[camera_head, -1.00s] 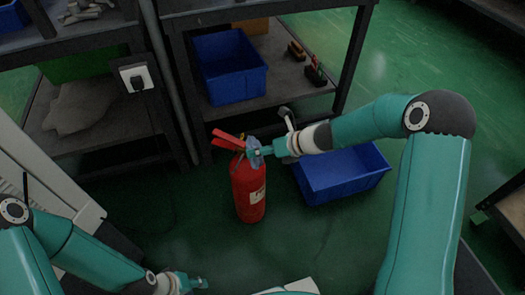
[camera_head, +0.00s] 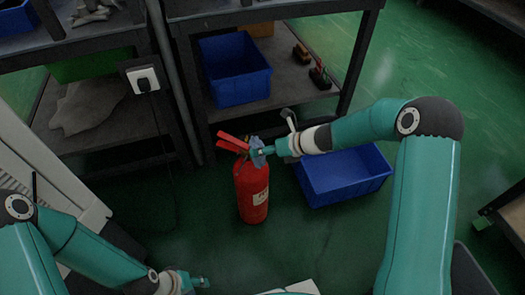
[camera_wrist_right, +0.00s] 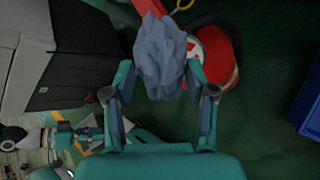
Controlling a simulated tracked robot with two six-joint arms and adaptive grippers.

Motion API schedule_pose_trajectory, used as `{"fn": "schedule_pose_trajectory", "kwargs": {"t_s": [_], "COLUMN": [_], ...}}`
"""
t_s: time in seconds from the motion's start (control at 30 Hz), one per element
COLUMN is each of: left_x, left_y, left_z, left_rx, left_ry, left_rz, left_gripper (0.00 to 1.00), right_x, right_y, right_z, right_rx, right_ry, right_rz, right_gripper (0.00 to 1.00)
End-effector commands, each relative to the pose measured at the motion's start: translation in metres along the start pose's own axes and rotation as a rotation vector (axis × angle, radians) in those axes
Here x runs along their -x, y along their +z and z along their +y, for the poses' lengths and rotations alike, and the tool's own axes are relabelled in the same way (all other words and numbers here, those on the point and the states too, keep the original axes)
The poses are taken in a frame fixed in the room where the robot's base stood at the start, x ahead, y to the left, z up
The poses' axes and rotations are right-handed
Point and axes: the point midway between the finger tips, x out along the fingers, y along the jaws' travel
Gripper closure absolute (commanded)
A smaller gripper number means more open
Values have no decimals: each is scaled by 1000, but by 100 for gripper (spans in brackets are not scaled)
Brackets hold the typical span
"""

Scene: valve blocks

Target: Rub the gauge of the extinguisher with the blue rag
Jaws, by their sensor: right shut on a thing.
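The red extinguisher (camera_head: 252,192) stands upright on the green floor, its handle levers up at the left. My right gripper (camera_head: 262,152) is shut on the bluish-grey rag (camera_head: 256,146) at the extinguisher's top. In the right wrist view the crumpled rag (camera_wrist_right: 160,55) is between the fingers, beside the extinguisher (camera_wrist_right: 220,65). A white and red round face, likely the gauge (camera_wrist_right: 194,48), shows partly behind the rag's right edge. Whether the rag touches it I cannot tell. My left gripper (camera_head: 198,283) is low at the bottom left, apart from the extinguisher; its finger opening is unclear.
An empty blue crate (camera_head: 345,190) stands on the floor just right of the extinguisher. Behind is a dark shelf with another blue bin (camera_head: 235,85). A white socket box (camera_head: 146,80) is on the shelf post. Floor in front of the extinguisher is clear.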

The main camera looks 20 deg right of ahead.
Motion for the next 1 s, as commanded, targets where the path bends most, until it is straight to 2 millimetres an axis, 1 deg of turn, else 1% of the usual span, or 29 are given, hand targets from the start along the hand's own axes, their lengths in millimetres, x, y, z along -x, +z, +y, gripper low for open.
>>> {"fn": "schedule_pose_trajectory", "kwargs": {"t_s": [0.03, 0.2, 0.33, 0.47, 0.67, 1.0], "left_x": [10, 23, 26, 27, 20, -3], "left_y": [0, 0, 0, 0, 0, 0], "left_z": [4, 8, 10, 10, 7, -1], "left_rx": [0, 0, 0, 0, 0, 0], "left_ry": [0, 0, 0, 0, 0, 0], "left_rz": [0, 0, 0, 0, 0, 0], "left_gripper": [60, 60, 60, 60, 60, 60], "right_x": [3, 3, 3, -1, -4, -8], "right_y": [5, 14, 16, 16, 10, -11], "right_z": [-1, -12, -17, -18, -14, 9], "right_rx": [-2, -3, -1, -1, -1, 0], "right_ry": [-1, 1, 1, 1, 3, 7], "right_rz": [0, 0, 0, 1, 0, 4], "right_gripper": [72, 72, 72, 72, 72, 72]}}
